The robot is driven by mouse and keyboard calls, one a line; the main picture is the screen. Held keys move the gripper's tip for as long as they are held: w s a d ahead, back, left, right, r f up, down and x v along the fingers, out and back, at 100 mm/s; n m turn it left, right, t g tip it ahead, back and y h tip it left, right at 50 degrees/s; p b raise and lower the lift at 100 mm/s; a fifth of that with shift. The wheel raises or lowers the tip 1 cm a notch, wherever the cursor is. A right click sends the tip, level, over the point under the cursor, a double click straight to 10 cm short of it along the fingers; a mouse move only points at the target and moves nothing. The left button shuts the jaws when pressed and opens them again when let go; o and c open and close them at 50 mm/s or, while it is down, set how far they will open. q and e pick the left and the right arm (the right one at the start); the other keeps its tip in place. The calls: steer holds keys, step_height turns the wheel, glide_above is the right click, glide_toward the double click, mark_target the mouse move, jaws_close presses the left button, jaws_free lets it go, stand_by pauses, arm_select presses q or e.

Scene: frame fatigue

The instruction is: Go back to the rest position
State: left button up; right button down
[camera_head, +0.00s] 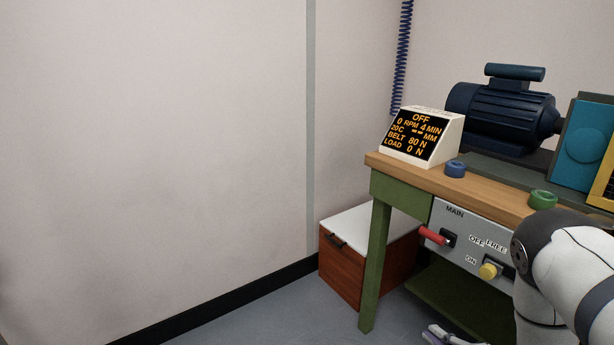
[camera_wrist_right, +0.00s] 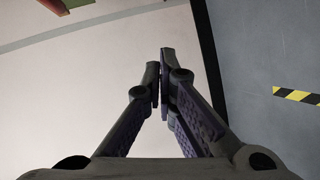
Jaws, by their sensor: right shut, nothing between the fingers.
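My right arm comes in at the lower right of the head view, in front of the green workbench. Part of my right gripper (camera_head: 436,334) shows at the bottom edge of that view, low beside the bench. In the right wrist view the fingers of the right gripper (camera_wrist_right: 160,62) are together, with nothing between them. Pale wall and grey floor lie beyond the fingertips. My left gripper is in neither view.
The workbench (camera_head: 384,180) carries a display box (camera_head: 447,136) reading OFF and a dark blue motor (camera_head: 500,112). Its front panel (camera_head: 445,219) has a red handle (camera_head: 432,235) and a yellow knob (camera_head: 490,270). A brown cabinet (camera_head: 340,266) stands left of it. Floor at left is clear.

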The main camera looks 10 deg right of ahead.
steer(key=s+a+f+m+g+p, duration=0.1)
steer(key=s+a+f+m+g, duration=0.25)
steer(key=s, duration=0.35)
steer(key=s+a+f+m+g+p, duration=0.1)
steer(key=s+a+f+m+g, duration=0.3)
steer(key=s, duration=0.3)
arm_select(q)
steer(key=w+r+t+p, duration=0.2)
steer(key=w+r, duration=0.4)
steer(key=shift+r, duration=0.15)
arm_select(e)
steer(key=s+a+r+m+g, duration=0.1)
steer(key=s+a+m+g, duration=0.1)
steer(key=s, duration=0.6)
steer(key=s+a+r+m+g, duration=0.2)
steer(key=s+m+g, duration=0.2)
steer(key=s, duration=0.5)
steer(key=s+a+r+m+g, duration=0.1)
steer(key=s+a+m+g, duration=0.1)
steer(key=s, duration=0.6)
steer(key=shift+s+r+m+g+h, duration=0.25)
steer(key=shift+m+g+h, duration=0.15)
steer(key=shift+m+g, duration=0.25)
